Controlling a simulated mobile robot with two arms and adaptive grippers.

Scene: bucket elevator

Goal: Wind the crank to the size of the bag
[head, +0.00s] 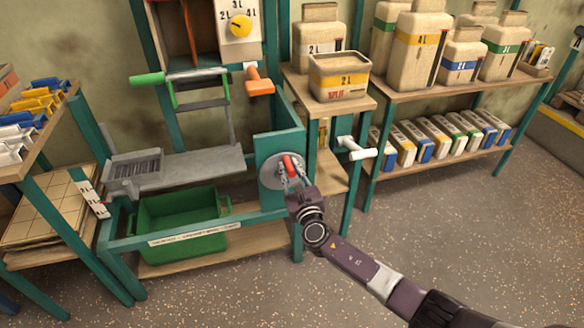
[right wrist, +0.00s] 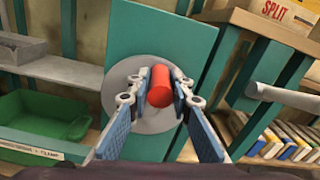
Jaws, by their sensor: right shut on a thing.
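The crank is a grey disc (head: 270,172) with a red handle (head: 289,166), on the right side panel of the teal bucket elevator frame. My right gripper (head: 291,176) is shut on the red handle. In the right wrist view the handle (right wrist: 160,86) stands between the two fingers, with the disc (right wrist: 114,103) behind it. A yellow dial (head: 239,26) on a plate marked 2L, 3L and 4L is at the top; I cannot tell its setting for sure. No bag shows clearly. My left gripper is not in view.
A green bin (head: 180,222) sits low in the frame under a grey tray (head: 180,168). A lever with an orange grip (head: 260,80) and a white-handled lever (head: 356,149) stick out nearby. Shelves with jugs (head: 419,48) stand at right. The floor in front is clear.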

